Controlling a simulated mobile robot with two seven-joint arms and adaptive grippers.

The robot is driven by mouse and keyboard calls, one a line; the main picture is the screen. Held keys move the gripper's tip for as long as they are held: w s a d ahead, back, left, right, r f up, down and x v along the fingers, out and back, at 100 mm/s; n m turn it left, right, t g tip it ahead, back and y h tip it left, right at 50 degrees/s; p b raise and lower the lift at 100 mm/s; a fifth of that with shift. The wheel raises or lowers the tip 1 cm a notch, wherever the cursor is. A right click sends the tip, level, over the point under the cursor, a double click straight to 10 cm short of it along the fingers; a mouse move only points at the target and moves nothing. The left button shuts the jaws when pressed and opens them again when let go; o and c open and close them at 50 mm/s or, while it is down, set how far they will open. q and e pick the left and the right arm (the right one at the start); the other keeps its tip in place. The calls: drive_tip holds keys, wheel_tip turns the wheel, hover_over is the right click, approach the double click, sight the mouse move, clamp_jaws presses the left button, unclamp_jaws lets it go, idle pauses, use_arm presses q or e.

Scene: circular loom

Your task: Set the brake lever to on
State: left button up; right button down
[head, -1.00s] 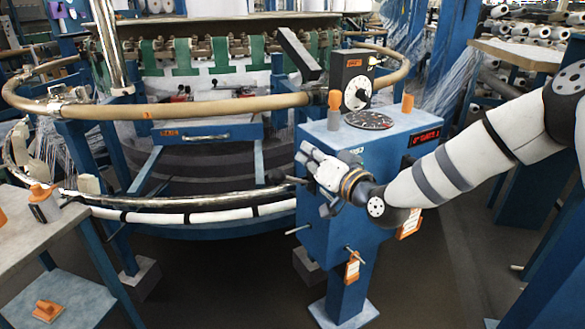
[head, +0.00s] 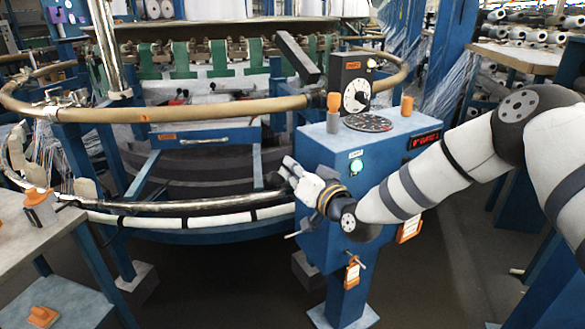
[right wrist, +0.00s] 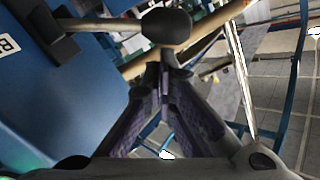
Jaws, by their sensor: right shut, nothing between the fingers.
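In the right wrist view the brake lever is a metal rod ending in a dark oval knob (right wrist: 167,26). It comes out of a dark mount on a blue face, beside a partly cut-off white label starting with "B". My right gripper (right wrist: 167,75) is shut and empty, its tips close to the knob; I cannot tell whether they touch. In the head view the right gripper (head: 287,171) is at the left side of the blue control box (head: 322,150) and hides most of the lever there. My left gripper is not in view.
The loom's ring (head: 215,109) curves behind and left of the box. Another rod (head: 297,234) sticks out low on the box, and an orange tag (head: 352,272) hangs below. A grey table (head: 25,240) stands at left. The dark floor in front is clear.

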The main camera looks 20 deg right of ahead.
sight(278, 180)
drive_tip(key=shift+s+a+f+n, duration=0.1)
drive_tip(key=shift+a+f+n, duration=0.15)
drive_tip(key=shift+n, duration=0.15)
drive_tip(key=shift+s+a+f+n+p, duration=0.2)
drive_tip(key=shift+a+f+n+p, duration=0.1)
drive_tip(key=shift+a+f+n, duration=1)
wheel_tip(278, 180, down, 7)
drive_tip(key=n, duration=0.8)
drive_tip(key=shift+a+h+b, duration=0.4)
drive_tip(key=shift+a, duration=0.05)
drive_tip(key=shift+s, duration=0.1)
drive_tip(key=shift+r, duration=0.15)
